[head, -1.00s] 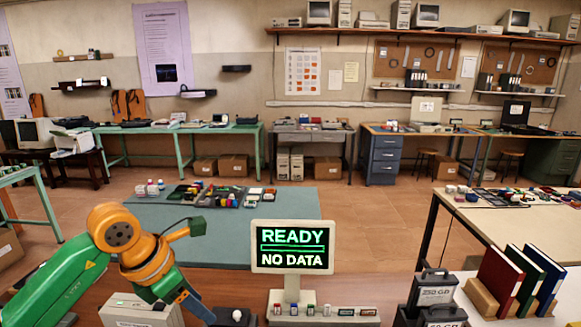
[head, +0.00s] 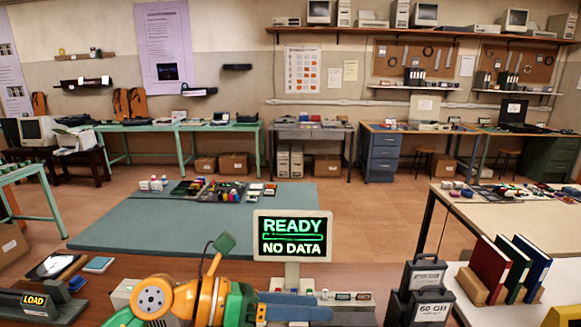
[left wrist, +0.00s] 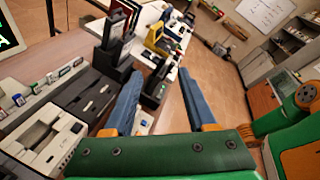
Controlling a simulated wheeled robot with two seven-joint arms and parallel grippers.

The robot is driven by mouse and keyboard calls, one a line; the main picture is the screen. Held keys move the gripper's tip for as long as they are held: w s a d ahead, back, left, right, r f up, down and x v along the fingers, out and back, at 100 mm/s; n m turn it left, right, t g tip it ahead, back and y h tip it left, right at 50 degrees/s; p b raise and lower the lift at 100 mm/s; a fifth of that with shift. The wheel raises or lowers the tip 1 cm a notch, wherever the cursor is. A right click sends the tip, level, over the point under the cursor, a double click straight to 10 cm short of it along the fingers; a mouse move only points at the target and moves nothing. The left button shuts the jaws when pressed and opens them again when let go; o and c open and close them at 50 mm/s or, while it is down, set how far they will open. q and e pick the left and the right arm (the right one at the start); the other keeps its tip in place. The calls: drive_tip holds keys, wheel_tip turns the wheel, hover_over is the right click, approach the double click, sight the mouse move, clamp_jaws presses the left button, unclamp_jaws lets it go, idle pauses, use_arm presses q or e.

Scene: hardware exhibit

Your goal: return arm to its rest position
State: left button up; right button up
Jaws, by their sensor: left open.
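My left arm comes in low from the left in the head view, and its green and orange wrist is in front of the monitor stand. My left gripper (head: 292,312) points to the right, low over the desk in front of the monitor (head: 293,237). In the left wrist view the blue fingers of the left gripper (left wrist: 163,108) stand apart with nothing between them. Part of my right arm shows at the right of that view; its gripper is not visible.
Black cases (head: 424,289), one labelled 60 GB, stand right of the monitor. Red, green and blue binders (head: 511,268) stand on a white surface farther right. A LOAD device (head: 35,302) is at lower left. A grey device (left wrist: 44,138) lies beside the left finger.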

use_arm(q)
wheel_tip(320, 180, up, 8)
drive_tip(key=f+n+t+h, duration=0.1)
drive_tip(key=n+t+h, duration=0.5)
drive_tip(key=n, duration=0.2)
drive_tip(key=w+a+n+t+y, duration=0.4)
drive_tip(key=a+n+t+y, duration=0.2)
drive_tip(key=n+t, duration=0.55)
drive_tip(key=s+a+f+n+g+y, duration=0.1)
drive_tip(key=a+f+n+g+y, duration=0.2)
drive_tip(key=a+f+n+y, duration=0.45)
drive_tip(key=s+a+f+n+g+y, duration=0.15)
drive_tip(key=a+f+n+y, duration=0.35)
drive_tip(key=f+n+y, duration=0.55)
drive_tip(key=s+f+n+g+h, duration=0.3)
drive_tip(key=s+f+n+g, duration=0.3)
drive_tip(key=s+f+g, duration=1)
drive_tip(key=s+f+t+b, duration=0.1)
drive_tip(key=s+f+b, duration=0.2)
drive_tip(key=f, duration=0.9)
drive_tip(key=s+f+t+b, duration=0.2)
drive_tip(key=s+f+b, duration=0.1)
drive_tip(key=f, duration=1)
drive_tip(key=s+a+f+g+b, duration=0.1)
drive_tip(key=s+f+b, duration=0.3)
drive_tip(key=s+f, duration=0.7)
wheel_tip(320, 180, down, 2)
drive_tip(key=shift+s+a+g, duration=0.3)
drive_tip(key=shift+s+a, duration=0.05)
drive_tip(key=shift+a, duration=0.45)
